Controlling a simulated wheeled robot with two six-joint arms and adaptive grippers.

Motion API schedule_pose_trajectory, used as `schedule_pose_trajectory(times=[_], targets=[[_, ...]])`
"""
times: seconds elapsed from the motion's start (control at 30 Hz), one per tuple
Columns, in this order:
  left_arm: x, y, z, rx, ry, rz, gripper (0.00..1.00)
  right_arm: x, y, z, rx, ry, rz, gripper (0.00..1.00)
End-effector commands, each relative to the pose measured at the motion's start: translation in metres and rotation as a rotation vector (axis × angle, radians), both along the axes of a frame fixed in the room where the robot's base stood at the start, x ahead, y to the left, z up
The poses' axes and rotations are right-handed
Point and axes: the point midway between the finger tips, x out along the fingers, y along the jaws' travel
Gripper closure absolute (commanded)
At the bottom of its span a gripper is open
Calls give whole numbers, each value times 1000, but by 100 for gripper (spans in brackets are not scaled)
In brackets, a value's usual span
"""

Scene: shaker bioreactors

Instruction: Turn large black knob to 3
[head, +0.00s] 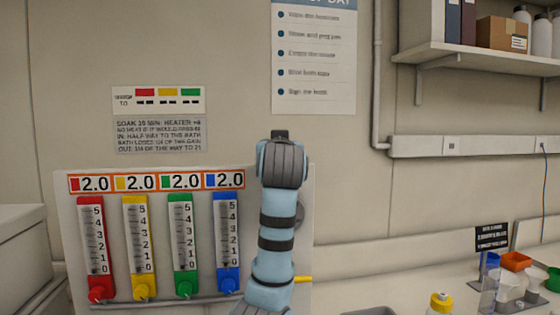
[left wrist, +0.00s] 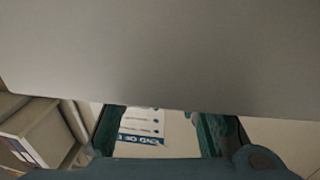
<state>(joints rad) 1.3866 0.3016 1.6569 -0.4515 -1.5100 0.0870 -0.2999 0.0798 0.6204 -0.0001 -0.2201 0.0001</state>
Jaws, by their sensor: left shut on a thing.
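A pale panel (head: 308,245) on the wall carries red (head: 95,250), yellow (head: 139,250), green (head: 183,250) and blue (head: 228,250) scaled tubes, each under a display reading 2.0. My left arm stands in front of the panel's right part and hides it. A grey rounded edge (head: 300,215) shows just right of the arm, perhaps part of the large black knob. My left gripper (left wrist: 162,118) has its teal fingers apart around something hidden by a close grey surface (left wrist: 160,50). The knob's pointer and scale are hidden. My right gripper is in neither view.
A sign (head: 160,133) about heater and bath losses hangs above the panel, with a colour chart (head: 157,98). A yellow piece (head: 303,279) sticks out right of my arm. A counter at right holds a yellow-capped bottle (head: 439,304) and an orange bin (head: 516,261).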

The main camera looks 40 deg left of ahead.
Motion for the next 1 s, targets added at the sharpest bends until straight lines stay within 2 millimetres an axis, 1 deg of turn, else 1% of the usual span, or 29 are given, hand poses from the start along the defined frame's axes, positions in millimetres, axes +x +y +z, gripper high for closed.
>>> schedule_pose_trajectory(times=[0.03,0.3,0.8,0.83,0.93,1.0], targets=[[-1,1,-2,-1,-2,-21,97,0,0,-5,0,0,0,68],[-1,2,-2,-4,2,-123,97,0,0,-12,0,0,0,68],[0,1,-1,-5,3,-146,97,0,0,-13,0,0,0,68],[0,1,-1,-5,3,-146,64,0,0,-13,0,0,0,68],[0,1,-1,-5,3,-146,48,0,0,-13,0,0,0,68],[0,1,-1,-5,3,-146,47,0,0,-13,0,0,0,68]])
